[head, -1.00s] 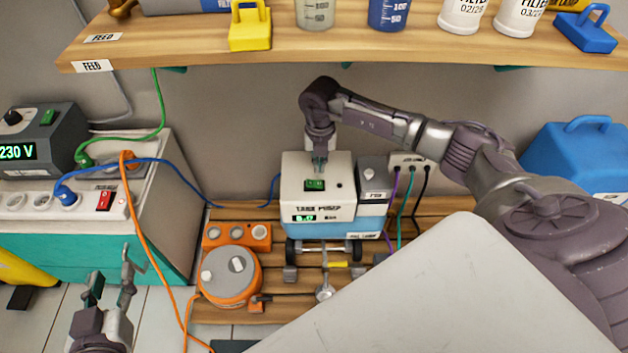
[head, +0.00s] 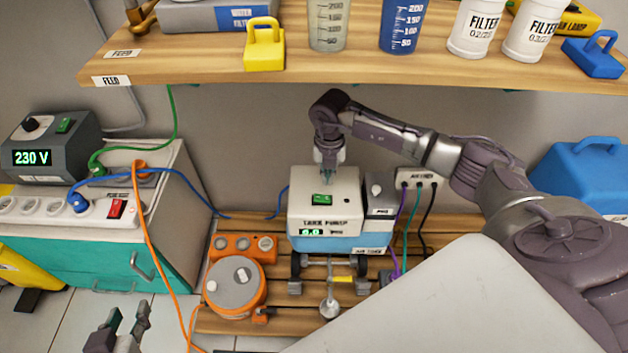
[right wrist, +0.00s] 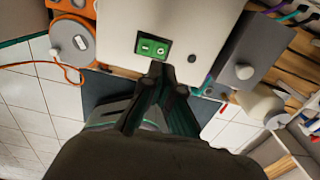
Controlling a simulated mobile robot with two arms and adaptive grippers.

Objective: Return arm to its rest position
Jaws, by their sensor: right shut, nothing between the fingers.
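My right gripper (head: 328,176) points down over the white and blue tank pump (head: 312,222) in the head view. Its fingers are shut and empty, close above the green switch (head: 322,199) on the pump's top. In the right wrist view the shut fingertips (right wrist: 160,72) sit just below the green switch (right wrist: 152,45) in the picture. I cannot tell whether they touch the pump. My left gripper (head: 125,322) is at the bottom left of the head view, low in front of the teal cabinet, with its fingers apart and nothing between them.
A wooden shelf (head: 200,73) with jugs and filter tubs hangs above. A grey valve box (head: 377,196) and a socket block with cables (head: 420,177) stand right of the pump. An orange reel (head: 236,284) stands front left. A blue canister (head: 585,180) is at right.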

